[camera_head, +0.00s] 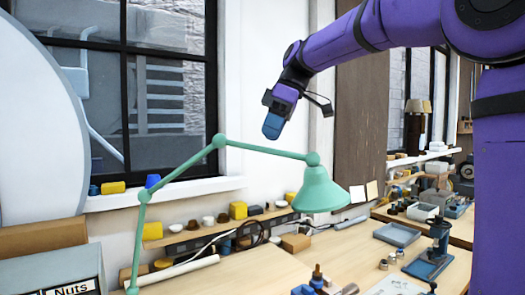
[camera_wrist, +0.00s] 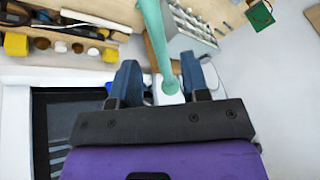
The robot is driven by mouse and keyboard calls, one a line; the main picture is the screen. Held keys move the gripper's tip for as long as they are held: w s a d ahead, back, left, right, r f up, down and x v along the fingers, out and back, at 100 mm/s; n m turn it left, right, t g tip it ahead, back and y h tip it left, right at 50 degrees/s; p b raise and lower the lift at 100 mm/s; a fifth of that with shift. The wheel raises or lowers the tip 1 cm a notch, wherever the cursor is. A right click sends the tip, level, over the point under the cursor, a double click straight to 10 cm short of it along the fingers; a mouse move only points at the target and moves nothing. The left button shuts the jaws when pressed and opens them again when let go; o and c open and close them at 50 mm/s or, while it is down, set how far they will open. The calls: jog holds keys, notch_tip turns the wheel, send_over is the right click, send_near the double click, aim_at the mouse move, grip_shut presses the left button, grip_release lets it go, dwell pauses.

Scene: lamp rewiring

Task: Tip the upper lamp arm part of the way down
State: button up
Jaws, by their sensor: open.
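The green desk lamp stands on the workbench at the left in the head view. Its lower arm (camera_head: 139,240) rises to a joint (camera_head: 144,197), and a further arm section (camera_head: 180,168) slopes up to a higher joint (camera_head: 219,140). The upper arm (camera_head: 265,150) runs from there slightly down to the right, to the lamp shade (camera_head: 320,190). My gripper (camera_head: 272,128) points down just above the upper arm. In the wrist view my gripper (camera_wrist: 162,75) is open, and a green lamp part (camera_wrist: 154,30) with a rounded end shows between the blue fingers; contact cannot be told.
The window sill (camera_head: 180,190) and a shelf with small coloured items (camera_head: 238,210) lie behind the lamp. A Nuts box (camera_head: 75,285) is at the lower left. A blue-grey tray (camera_head: 398,234) and a dark stand (camera_head: 437,245) are at the right. Bare bench (camera_head: 250,270) shows below the shade.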

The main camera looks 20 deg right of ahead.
aim_at(264, 150)
jog(key=shift+x, duration=2.55)
jog(key=shift+d, duration=0.1)
grip_shut()
